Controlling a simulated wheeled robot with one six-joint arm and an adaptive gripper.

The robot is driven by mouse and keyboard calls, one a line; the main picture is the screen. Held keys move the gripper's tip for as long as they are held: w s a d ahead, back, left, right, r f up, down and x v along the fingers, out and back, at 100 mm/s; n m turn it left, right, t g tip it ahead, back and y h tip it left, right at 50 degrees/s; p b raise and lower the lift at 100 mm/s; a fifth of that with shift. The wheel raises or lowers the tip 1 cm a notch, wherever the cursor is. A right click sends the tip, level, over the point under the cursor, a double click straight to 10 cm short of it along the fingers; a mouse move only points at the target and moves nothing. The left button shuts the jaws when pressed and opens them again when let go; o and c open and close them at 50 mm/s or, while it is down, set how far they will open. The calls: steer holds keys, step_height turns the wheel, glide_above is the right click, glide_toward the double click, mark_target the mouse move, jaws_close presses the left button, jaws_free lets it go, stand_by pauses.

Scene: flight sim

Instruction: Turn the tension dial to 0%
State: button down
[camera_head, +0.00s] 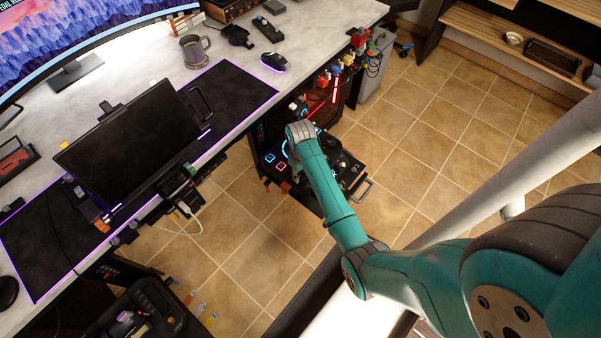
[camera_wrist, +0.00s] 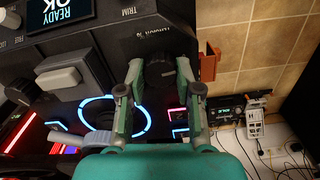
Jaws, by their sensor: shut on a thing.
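The tension dial (camera_wrist: 158,82) is a dark knob below the "TENSION %" label in the wrist view. My gripper (camera_wrist: 160,70) has one finger on each side of the dial and is shut on it. The dial's pointer and scale marks are too dark to read, so its setting cannot be told. In the head view my arm reaches down to the black control console (camera_head: 352,172) beside the desk. The arm hides the dial and my fingers there.
A grey lever (camera_wrist: 62,80) and a lit "READY OK" screen (camera_wrist: 62,10) stand left of the dial in the wrist view. An orange-brown block (camera_wrist: 209,60) is close on the right. The white desk (camera_head: 150,60) runs beside the console; tiled floor (camera_head: 430,150) is open to the right.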

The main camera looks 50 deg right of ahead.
mark_target(300, 175)
steer(key=shift+n, duration=0.4)
steer(key=c, duration=0.8)
jaws_free()
steer(key=shift+r, duration=0.15)
step_height(300, 175, up, 12)
steer(key=shift+f, duration=0.1)
